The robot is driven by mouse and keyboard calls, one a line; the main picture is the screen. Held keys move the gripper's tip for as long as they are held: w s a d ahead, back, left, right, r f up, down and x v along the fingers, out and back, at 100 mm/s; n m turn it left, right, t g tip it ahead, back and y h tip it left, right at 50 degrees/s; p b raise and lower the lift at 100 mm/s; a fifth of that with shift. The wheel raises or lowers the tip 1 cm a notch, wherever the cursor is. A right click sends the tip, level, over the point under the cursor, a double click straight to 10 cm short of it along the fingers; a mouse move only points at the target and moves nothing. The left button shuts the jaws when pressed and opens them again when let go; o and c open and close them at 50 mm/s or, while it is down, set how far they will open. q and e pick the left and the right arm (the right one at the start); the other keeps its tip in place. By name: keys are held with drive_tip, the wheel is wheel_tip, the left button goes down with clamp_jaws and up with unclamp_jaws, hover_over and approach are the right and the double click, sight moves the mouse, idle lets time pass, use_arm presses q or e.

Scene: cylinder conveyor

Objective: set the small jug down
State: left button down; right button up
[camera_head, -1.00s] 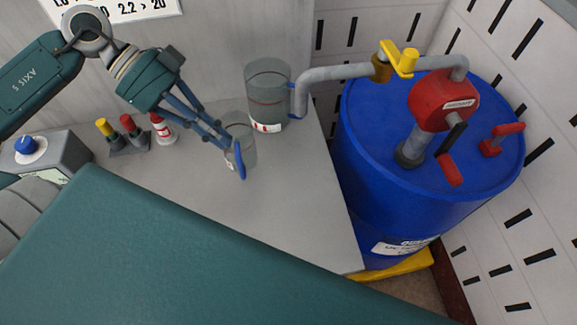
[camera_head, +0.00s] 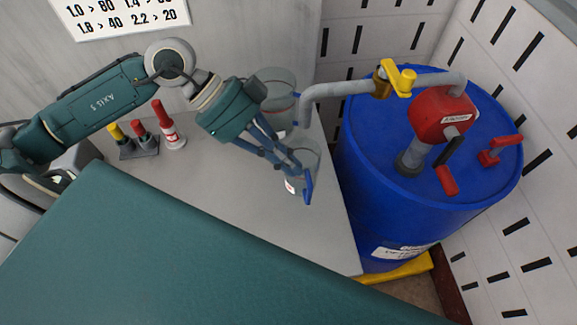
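The small jug (camera_head: 306,158) is clear, with a blue handle and a small label. It is upright or nearly so, at the right part of the grey table (camera_head: 230,205). My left gripper (camera_head: 288,167) is shut on it from the left, with its thin blue fingers against the jug's side. I cannot tell whether the jug's base touches the table. My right gripper is not in view.
A larger clear jug (camera_head: 279,84) stands behind, partly hidden by my gripper. A pump spout (camera_head: 340,89) from the blue drum (camera_head: 385,190) reaches over close by. Bottles (camera_head: 170,128) and small red and yellow-capped items (camera_head: 139,140) stand at left. The front table is clear.

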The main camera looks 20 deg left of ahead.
use_arm(q)
wheel_tip(320, 180, down, 3)
drive_tip(key=shift+f+p, duration=0.2)
drive_tip(key=shift+p, duration=0.2)
drive_tip(key=shift+f, duration=0.1)
drive_tip(key=c, duration=1.9)
unclamp_jaws()
drive_tip(key=shift+c, duration=0.2)
drive_tip(key=b+v, duration=0.3)
drive_tip(key=v, duration=0.9)
